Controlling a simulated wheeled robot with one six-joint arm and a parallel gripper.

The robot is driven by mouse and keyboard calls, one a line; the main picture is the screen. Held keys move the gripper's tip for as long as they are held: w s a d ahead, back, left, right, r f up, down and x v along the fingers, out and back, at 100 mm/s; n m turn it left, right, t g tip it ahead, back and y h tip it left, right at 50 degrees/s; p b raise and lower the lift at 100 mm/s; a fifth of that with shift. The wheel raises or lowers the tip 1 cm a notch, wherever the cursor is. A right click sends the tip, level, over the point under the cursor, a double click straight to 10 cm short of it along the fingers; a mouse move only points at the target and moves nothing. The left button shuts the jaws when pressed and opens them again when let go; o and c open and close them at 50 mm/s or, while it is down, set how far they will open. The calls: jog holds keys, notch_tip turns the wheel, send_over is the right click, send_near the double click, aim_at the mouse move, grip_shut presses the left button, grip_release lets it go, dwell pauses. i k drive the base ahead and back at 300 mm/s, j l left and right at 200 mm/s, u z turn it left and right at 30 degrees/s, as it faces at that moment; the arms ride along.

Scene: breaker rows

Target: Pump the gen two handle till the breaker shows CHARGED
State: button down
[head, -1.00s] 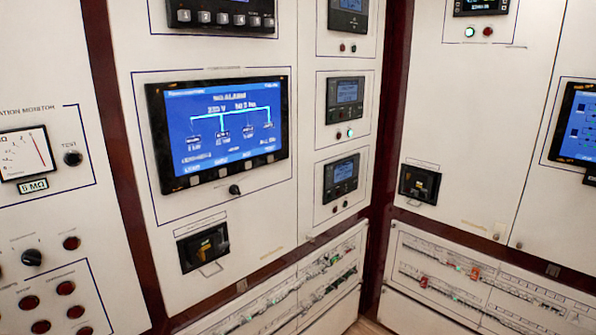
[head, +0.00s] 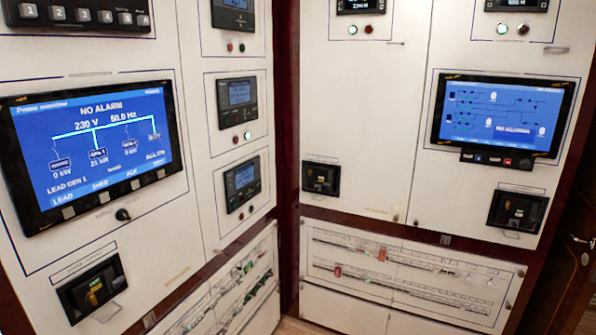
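Three black breaker units show in the head view. One is on the left panel (head: 75,295), low down, with a yellowish part in its face. A second, smaller-looking breaker unit (head: 321,177) is on the middle panel just right of the corner. A third breaker unit (head: 517,211) is on the right panel below a screen. Their labels are too small to read, so I cannot tell which is gen two. No CHARGED sign can be read on any of them. My gripper is not in view.
A left screen (head: 95,150) reads NO ALARM, 230 V, 50.0 Hz and LEAD GEN 1. A right screen (head: 502,113) shows a blue diagram. Low panels with rows of small breakers (head: 410,268) run along the bottom. A brown wooden door (head: 575,265) stands at the far right.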

aim_at(534, 222)
jog(key=z, duration=0.5)
jog(key=u, duration=1.05)
jog(key=z, duration=1.2)
jog(key=k, duration=0.2)
jog(key=j+u, duration=0.05)
